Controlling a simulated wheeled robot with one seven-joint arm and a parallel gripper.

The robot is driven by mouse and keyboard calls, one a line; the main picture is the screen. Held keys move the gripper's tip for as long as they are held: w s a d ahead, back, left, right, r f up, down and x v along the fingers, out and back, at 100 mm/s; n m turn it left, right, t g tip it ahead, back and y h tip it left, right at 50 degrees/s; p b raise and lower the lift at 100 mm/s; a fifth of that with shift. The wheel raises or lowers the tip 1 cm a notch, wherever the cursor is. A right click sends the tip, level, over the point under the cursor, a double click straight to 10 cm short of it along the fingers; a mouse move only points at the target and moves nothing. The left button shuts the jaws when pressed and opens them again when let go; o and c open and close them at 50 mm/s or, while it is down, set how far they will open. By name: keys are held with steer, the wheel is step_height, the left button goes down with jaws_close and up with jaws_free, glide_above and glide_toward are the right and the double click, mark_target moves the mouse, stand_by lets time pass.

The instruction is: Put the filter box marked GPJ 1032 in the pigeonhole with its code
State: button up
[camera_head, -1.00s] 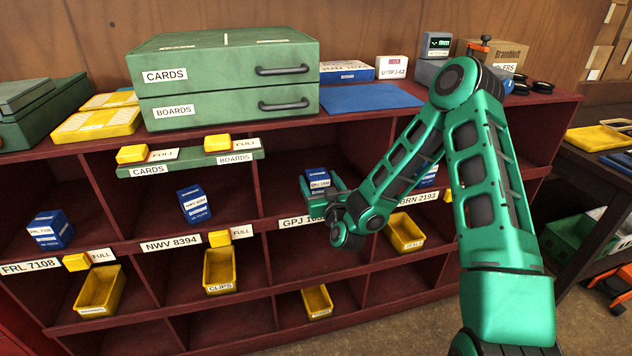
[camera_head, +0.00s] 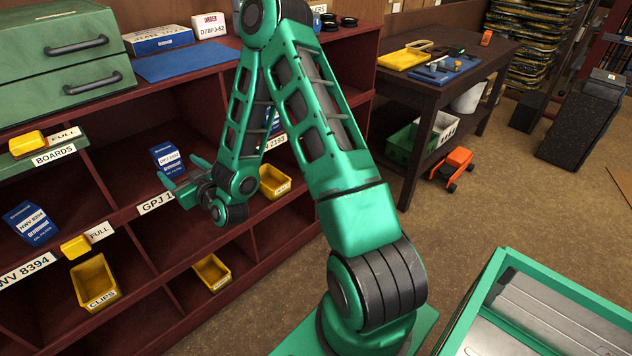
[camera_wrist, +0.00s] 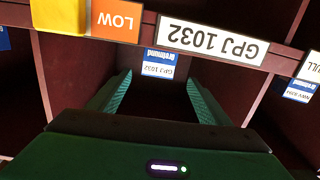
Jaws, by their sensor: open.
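The blue and white GPJ 1032 filter box (camera_head: 168,160) stands in the pigeonhole above the GPJ 1032 label (camera_head: 155,203), which my gripper partly hides. The wrist view, upside down, shows the box (camera_wrist: 158,62) inside, beyond the full code label (camera_wrist: 212,40). My gripper (camera_head: 184,178) is at the mouth of this pigeonhole, in front of the box. In the wrist view my gripper (camera_wrist: 160,88) has its fingers spread wide. The box shows in the gap between them, and neither finger visibly touches it.
The NWV 8394 box (camera_head: 32,223) stands one pigeonhole to the left. An orange LOW card (camera_wrist: 117,20) is beside the code label. Yellow bins (camera_head: 212,272) sit in the lower row. A green-rimmed tray (camera_head: 540,290) is at right front.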

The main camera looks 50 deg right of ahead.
steer(key=s+d+r+m+g+h, duration=0.1)
steer(key=s+d+r+g, duration=0.1)
steer(key=s+d+g, duration=0.5)
steer(key=s+d+r+g+h, duration=0.1)
steer(key=s+d+r+g, duration=0.25)
steer(key=s+d, duration=0.65)
steer(key=s+a+r+m+g+y, duration=0.1)
steer(key=s+r+m+g, duration=0.2)
steer(key=s, duration=1.1)
steer(key=s+a+r+m+g+y, duration=0.1)
steer(key=s+r+m+g, duration=0.1)
steer(key=s, duration=1.2)
steer(key=shift+s+a+r+m+g, duration=0.25)
steer(key=shift+r+m+g, duration=0.25)
steer(key=shift+g, duration=0.35)
